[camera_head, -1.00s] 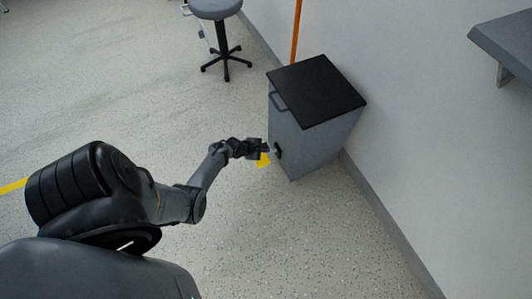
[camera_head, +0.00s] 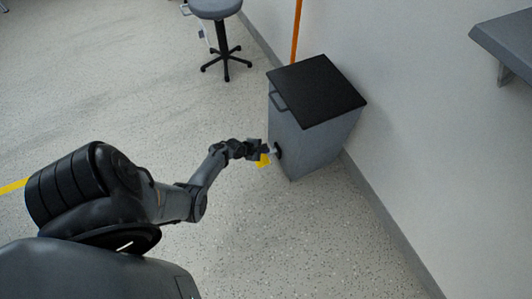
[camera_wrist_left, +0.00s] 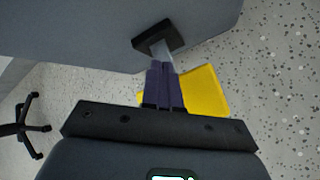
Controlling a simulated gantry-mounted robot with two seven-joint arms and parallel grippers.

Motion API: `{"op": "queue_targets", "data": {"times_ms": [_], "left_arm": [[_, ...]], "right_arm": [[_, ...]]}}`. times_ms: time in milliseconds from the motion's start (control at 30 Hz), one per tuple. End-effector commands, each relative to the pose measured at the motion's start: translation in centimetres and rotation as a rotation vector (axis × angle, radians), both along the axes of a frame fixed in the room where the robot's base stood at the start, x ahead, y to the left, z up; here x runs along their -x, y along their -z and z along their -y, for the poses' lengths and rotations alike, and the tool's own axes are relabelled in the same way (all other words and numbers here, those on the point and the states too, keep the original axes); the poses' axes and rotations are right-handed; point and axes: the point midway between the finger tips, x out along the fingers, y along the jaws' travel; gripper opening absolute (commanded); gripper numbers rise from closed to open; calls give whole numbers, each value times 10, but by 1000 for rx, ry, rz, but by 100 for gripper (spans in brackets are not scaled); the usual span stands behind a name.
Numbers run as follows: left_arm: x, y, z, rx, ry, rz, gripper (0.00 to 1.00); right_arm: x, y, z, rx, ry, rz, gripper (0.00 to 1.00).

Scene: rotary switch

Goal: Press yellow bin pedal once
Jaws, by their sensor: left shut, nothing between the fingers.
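The grey bin (camera_head: 315,140) stands against the wall with its black lid (camera_head: 316,91) shut. Its yellow pedal (camera_head: 263,160) sticks out low at the front, toward the left. My left gripper (camera_head: 266,150) is at the pedal, above it in the head view. In the left wrist view the left gripper (camera_wrist_left: 165,85) has its fingers together and empty, and they cover part of the yellow pedal (camera_wrist_left: 205,92). A black bracket with a metal arm (camera_wrist_left: 158,40) joins the pedal to the bin. I cannot tell whether the fingers touch the pedal. The right gripper is not in view.
A stool (camera_head: 220,35) with a black wheeled base stands behind the bin to the left. An orange pole (camera_head: 296,32) rises behind the bin. A grey shelf (camera_head: 505,42) juts from the wall at the upper right. The speckled floor in front is clear.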

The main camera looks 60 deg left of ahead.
Motion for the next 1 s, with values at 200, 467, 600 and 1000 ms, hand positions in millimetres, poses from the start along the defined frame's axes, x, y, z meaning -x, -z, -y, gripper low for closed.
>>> {"op": "queue_targets", "data": {"times_ms": [200,467,600,1000], "left_arm": [[0,2,0,0,0,0,0],[0,5,0,0,0,0,0],[0,7,0,0,0,0,0],[2,13,0,2,-1,-4,0]], "right_arm": [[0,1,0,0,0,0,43],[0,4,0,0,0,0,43],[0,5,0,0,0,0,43],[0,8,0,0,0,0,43]]}}
